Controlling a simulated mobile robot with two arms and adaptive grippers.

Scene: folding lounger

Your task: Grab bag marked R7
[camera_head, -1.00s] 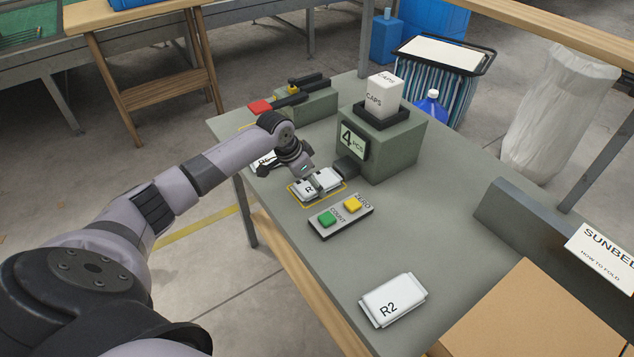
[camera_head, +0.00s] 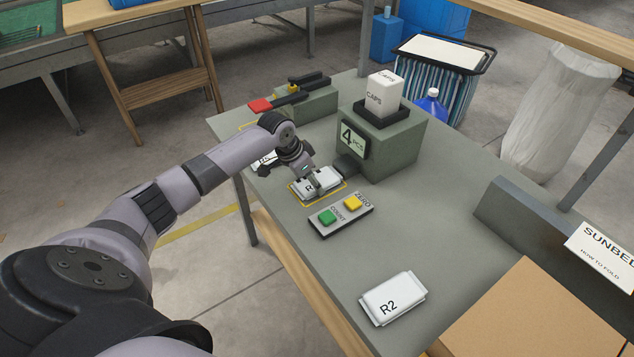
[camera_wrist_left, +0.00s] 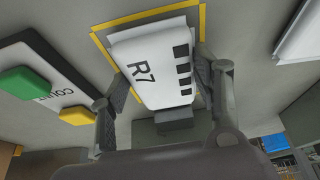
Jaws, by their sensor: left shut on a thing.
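The white bag marked R7 (camera_wrist_left: 155,68) lies in a yellow outlined square on the grey-green table in the left wrist view. In the head view the bag (camera_head: 325,183) sits just in front of the counting machine's dark spout. My left gripper (camera_wrist_left: 163,88) has one finger on each side of the bag and is shut on it. In the head view the left gripper (camera_head: 314,182) reaches down over the bag and hides part of its label. My right gripper is not in view.
A button box (camera_head: 341,216) with green and yellow buttons stands beside the square. The counting machine (camera_head: 385,145) with its caps box is behind. A bag marked R2 (camera_head: 392,298) lies at the front. Another white bag (camera_head: 265,160) is partly hidden by my arm.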

